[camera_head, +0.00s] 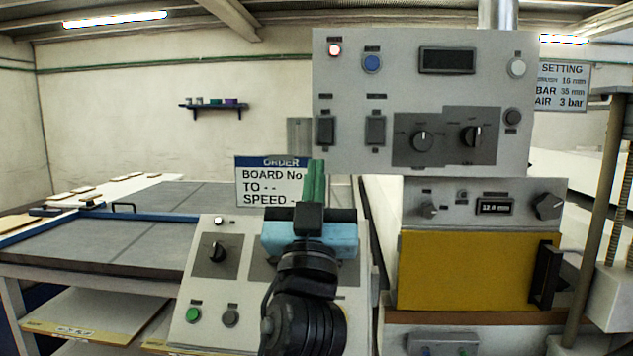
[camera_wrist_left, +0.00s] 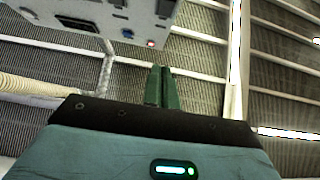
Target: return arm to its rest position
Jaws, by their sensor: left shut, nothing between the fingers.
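My left gripper (camera_head: 314,180) stands upright in the middle of the head view, with its green fingers pointing up and closed together, nothing between them. It is in front of the sloped control console (camera_head: 205,285) and just left of the large grey control panel (camera_head: 350,150). In the left wrist view the shut fingers (camera_wrist_left: 161,88) point toward the ceiling, and part of the control panel (camera_wrist_left: 95,20) shows at the upper left. My right gripper is not in view.
An order sign (camera_head: 262,190) stands behind my left gripper and is partly covered by it. A grey table (camera_head: 120,245) with a blue edge lies at left. A yellow panel (camera_head: 465,270) with a black handle is at right. Open air lies above the table.

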